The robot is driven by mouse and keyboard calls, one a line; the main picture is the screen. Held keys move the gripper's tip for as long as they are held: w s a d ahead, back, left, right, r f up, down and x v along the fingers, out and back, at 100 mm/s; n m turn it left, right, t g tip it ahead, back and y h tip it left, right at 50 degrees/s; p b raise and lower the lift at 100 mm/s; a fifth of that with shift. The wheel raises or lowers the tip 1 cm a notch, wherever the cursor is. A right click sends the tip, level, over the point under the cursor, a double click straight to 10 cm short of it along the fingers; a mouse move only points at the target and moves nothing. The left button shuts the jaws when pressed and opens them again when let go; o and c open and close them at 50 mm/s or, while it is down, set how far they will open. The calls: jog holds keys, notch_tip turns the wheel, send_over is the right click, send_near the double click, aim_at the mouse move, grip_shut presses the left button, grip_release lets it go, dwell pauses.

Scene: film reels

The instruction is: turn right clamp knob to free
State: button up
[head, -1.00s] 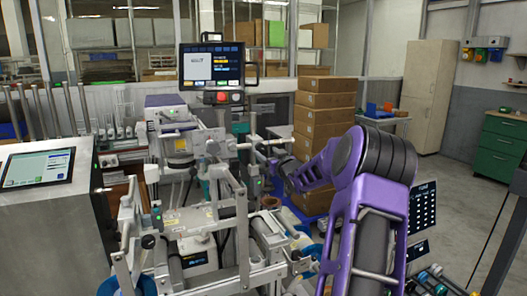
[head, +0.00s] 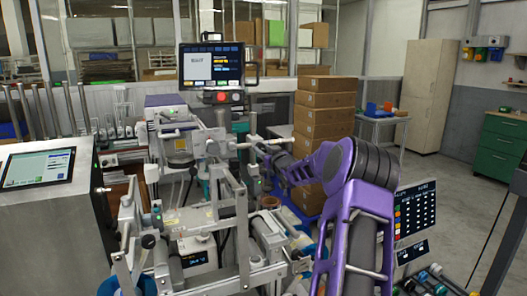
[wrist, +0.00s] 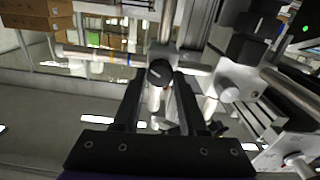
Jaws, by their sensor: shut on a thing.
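The right clamp knob (wrist: 160,73) is a round black knob with a pale line across its face, seen in the wrist view. It sits at the junction of a metal crossbar and a post. My gripper (wrist: 160,86) is shut on the knob, with one dark finger on each side of it. In the head view my purple arm reaches in from the lower right to the right side of the grey machine frame (head: 243,215). There the fingertips and knob are too small and covered to make out.
A touchscreen (head: 212,66) stands above the machine. Metal bars and posts crowd close around my gripper. Stacked cardboard boxes (head: 323,110) stand behind my arm. A steel cabinet with a tablet (head: 38,167) is at left. Open floor lies at right.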

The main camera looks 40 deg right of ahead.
grip_shut()
jog(key=shift+f+n+b, duration=0.1)
jog(key=shift+n+b, duration=0.3)
jog(key=n+b, duration=0.3)
jog(key=shift+f+n, duration=0.1)
jog(key=shift+n, duration=0.2)
jog(key=n+b, duration=0.1)
jog(key=n, duration=0.2)
jog(key=shift+n, duration=0.3)
jog(key=n, duration=0.3)
jog(key=shift+r+n, duration=0.2)
jog(key=shift+n, duration=0.1)
jog(key=n, duration=1.2)
jog(key=shift+n, duration=0.3)
